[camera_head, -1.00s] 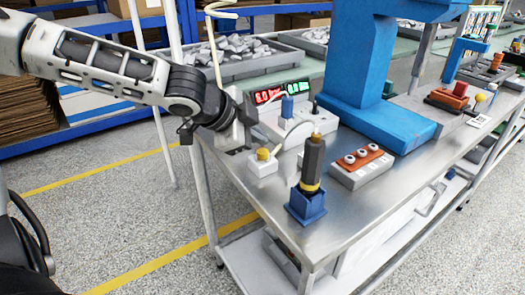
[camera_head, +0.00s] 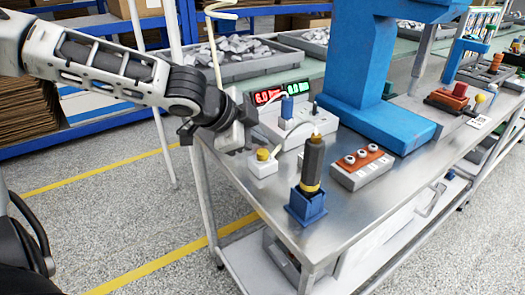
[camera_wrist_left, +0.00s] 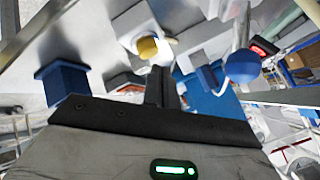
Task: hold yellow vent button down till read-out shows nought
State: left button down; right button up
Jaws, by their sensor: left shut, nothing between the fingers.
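The yellow vent button (camera_head: 263,154) sits on a small white block (camera_head: 262,168) near the left edge of the steel bench. My left gripper (camera_head: 236,138) is shut and empty, just left of the button and apart from it in the head view. In the left wrist view the closed fingers (camera_wrist_left: 161,86) point toward the yellow button (camera_wrist_left: 148,47). The read-out (camera_head: 268,96) shows red digits, seemingly 6.0, beside a green display (camera_head: 298,90); its small text is hard to read. My right gripper is not in view.
A dark cylinder (camera_head: 313,158) stands in a blue holder (camera_head: 306,206) in front of the button. A grey box with an orange top (camera_head: 362,160) lies to its right. A blue press frame (camera_head: 385,125) rises behind. A white unit with a blue plug (camera_head: 287,106) stands close by.

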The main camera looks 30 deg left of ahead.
pick_arm(q)
jog(key=shift+f, duration=0.1)
dwell(0.5)
jog(key=shift+f+b, duration=0.35)
jog(key=shift+f+b, duration=0.45)
jog(key=shift+f, duration=0.1)
dwell(0.6)
jog(key=shift+r, duration=0.1)
dwell(1.8)
jog(key=shift+r+p, duration=0.9)
jog(key=shift+p, duration=0.15)
